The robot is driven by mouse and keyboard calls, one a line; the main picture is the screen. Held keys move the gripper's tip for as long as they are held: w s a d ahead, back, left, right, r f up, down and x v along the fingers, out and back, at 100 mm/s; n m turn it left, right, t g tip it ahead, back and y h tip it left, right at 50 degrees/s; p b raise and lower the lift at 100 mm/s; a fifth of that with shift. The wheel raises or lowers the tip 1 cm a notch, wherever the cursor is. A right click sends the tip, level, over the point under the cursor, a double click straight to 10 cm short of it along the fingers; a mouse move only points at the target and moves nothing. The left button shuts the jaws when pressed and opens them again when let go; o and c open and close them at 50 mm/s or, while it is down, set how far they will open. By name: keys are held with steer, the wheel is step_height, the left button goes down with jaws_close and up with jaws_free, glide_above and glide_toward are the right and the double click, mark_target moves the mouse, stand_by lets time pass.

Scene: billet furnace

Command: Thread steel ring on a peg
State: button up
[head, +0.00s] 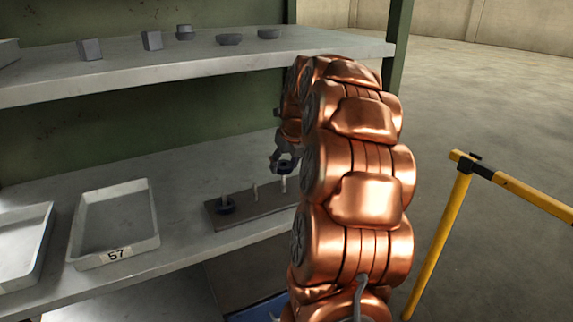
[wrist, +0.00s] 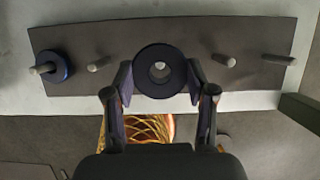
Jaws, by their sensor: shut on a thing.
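A dark steel ring (wrist: 160,50) is held between the two fingers of my gripper (wrist: 160,78). In the head view the held ring (head: 285,166) is up above the peg board (head: 240,212), beside a peg (head: 283,184) whose shaft shows below it. In the wrist view a light peg tip shows through the ring's hole, so the ring is roughly in line with that peg. I cannot tell whether the tip is inside the hole or below it. Another ring (wrist: 58,58) sits around the leftmost peg (wrist: 42,68). Other pegs (wrist: 98,66) (wrist: 225,61) are bare.
The board lies on the lower shelf (head: 175,165). A grey tray marked 57 (head: 113,257) stands left of it, with another tray (head: 22,250) beyond. The upper shelf (head: 180,62) above holds several small grey parts. A yellow barrier (head: 515,183) stands at the right.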

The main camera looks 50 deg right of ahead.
steer(key=shift+w, duration=0.2)
steer(key=shift+f+b, duration=0.3)
steer(key=shift+f, duration=1)
steer(key=o, duration=1.6)
